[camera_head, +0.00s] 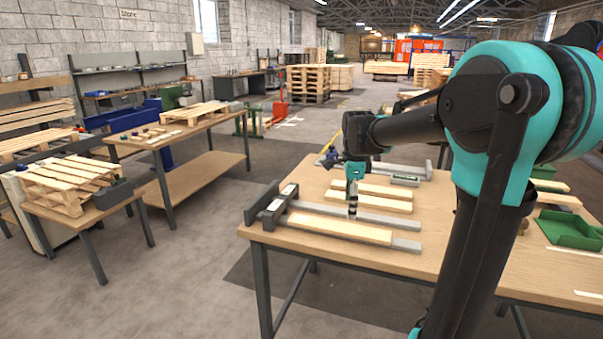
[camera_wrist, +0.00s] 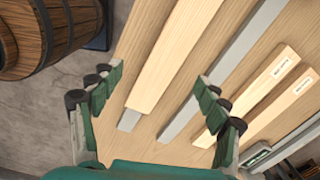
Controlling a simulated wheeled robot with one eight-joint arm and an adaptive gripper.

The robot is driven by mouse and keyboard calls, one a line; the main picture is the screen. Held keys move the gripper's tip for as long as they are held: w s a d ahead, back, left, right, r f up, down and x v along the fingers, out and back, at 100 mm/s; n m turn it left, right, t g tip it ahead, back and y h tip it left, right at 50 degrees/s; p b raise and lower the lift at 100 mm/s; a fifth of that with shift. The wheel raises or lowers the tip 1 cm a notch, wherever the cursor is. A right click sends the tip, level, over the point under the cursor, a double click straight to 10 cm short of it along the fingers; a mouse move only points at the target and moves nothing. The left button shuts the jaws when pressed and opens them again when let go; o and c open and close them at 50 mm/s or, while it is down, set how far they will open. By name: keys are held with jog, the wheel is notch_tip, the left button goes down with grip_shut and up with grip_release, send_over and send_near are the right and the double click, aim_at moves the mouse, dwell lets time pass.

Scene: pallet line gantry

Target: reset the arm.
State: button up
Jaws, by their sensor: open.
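My arm reaches in from the right of the head view, bent over the wooden workbench (camera_head: 290,236). My gripper (camera_head: 353,212) points down above the bench, among pale wooden slats and grey metal bars. In the wrist view my gripper (camera_wrist: 160,88) has its two green-padded fingers spread wide with nothing between them. A pale slat (camera_wrist: 180,62) lies beyond the fingertips, beside a grey bar (camera_wrist: 240,55). The exact height of the fingertips above the slats cannot be told.
A slat (camera_head: 340,229) lies near the bench's front edge. A green tray (camera_head: 572,230) stands at the right. Another table (camera_head: 200,128) and small pallets (camera_head: 70,182) stand at the left. A wooden barrel (camera_wrist: 48,35) shows beyond the bench edge in the wrist view.

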jog(key=s+d+f+n+t, duration=0.1)
jog(key=s+d+f+n, duration=0.2)
jog(key=s+f+n, duration=0.5)
jog(key=s+d+f+n+t, duration=0.2)
jog(key=s+d+f+n, duration=0.2)
jog(key=s+f+n, duration=0.5)
jog(key=s+n, duration=0.1)
jog(key=s, duration=0.3)
jog(key=shift+t, duration=0.3)
